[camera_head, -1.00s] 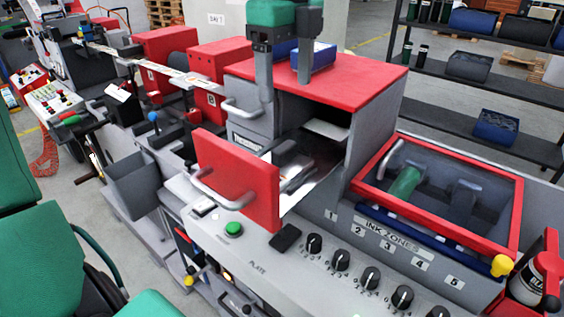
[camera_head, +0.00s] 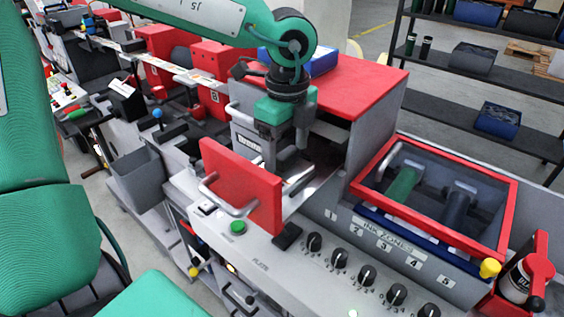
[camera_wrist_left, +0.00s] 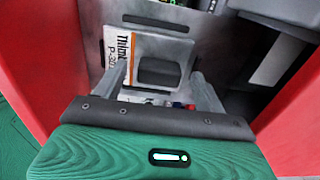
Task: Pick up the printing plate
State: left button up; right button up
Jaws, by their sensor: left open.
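What looks like the printing plate (camera_wrist_left: 182,50) is a pale, flat piece with an orange stripe, printed lettering and a dark block on its face, in the left wrist view. It lies on a shiny metal surface (camera_wrist_left: 92,22) in the press's open bay. In the head view, only a bright strip of the bay (camera_head: 301,180) shows behind the red door. My left gripper (camera_head: 287,153) points down over the bay, open and empty. In the wrist view its fingers (camera_wrist_left: 158,92) stand on either side of the dark block. I cannot tell contact. My right gripper is not in view.
The open red door (camera_head: 242,185) with its handle stands in front of the bay. The red-topped housing (camera_head: 365,85) rises behind, with a blue tray (camera_head: 322,60) on top. To the right are a red-framed ink cover (camera_head: 508,215) and several black knobs (camera_head: 340,257).

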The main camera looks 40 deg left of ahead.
aim_at(287, 152)
pick_arm(q)
jog(key=shift+s, duration=0.1)
jog(key=shift+c, duration=0.6)
jog(key=c, duration=1.1)
jog(key=shift+r, duration=0.1)
jog(key=shift+r, duration=0.2)
jog(key=shift+r+b, duration=2.15)
jog(key=shift+r, duration=7.55)
